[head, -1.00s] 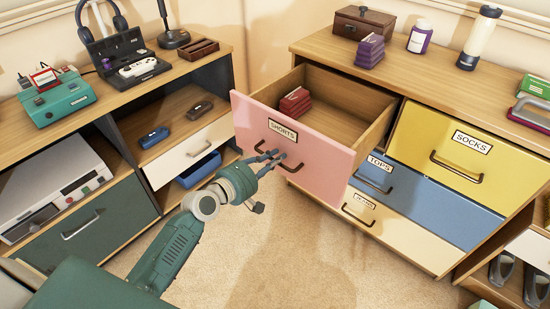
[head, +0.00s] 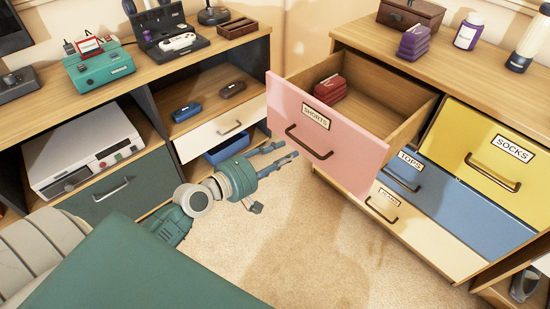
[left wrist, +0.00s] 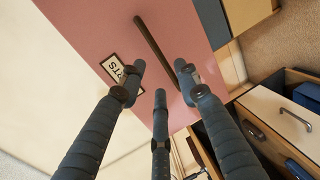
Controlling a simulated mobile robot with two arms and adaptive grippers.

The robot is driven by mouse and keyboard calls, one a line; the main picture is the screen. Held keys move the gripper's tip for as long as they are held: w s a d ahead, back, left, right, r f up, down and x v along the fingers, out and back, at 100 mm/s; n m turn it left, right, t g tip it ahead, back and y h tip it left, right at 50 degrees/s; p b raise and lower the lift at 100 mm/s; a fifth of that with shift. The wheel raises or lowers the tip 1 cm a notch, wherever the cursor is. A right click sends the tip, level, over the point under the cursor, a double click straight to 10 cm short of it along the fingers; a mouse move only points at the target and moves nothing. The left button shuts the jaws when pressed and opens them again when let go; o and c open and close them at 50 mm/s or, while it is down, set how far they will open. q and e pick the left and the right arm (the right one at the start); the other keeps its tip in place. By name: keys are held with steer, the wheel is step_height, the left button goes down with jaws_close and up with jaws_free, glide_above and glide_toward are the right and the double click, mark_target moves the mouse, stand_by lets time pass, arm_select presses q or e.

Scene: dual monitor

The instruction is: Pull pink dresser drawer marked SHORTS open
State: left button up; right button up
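The pink drawer (head: 325,125) marked SHORTS is pulled out of the dresser, and its inside shows. A dark red folded stack (head: 331,88) lies in it. Its dark handle (head: 309,143) is free of any fingers. My left gripper (head: 280,153) is open and empty, in front of the drawer and to the left of the handle. In the left wrist view the spread fingers of my left gripper (left wrist: 158,85) point at the pink front (left wrist: 110,30), with the handle (left wrist: 155,45) beyond them. My right gripper is not in view.
The dresser also has a yellow SOCKS drawer (head: 490,155), a blue TOPS drawer (head: 470,205) and a cream drawer (head: 420,225), all shut. A wooden cabinet (head: 215,57) with devices stands on the left. Carpet (head: 300,235) lies clear between them.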

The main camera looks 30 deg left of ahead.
arm_select(q)
steer(key=shift+v, duration=1.45)
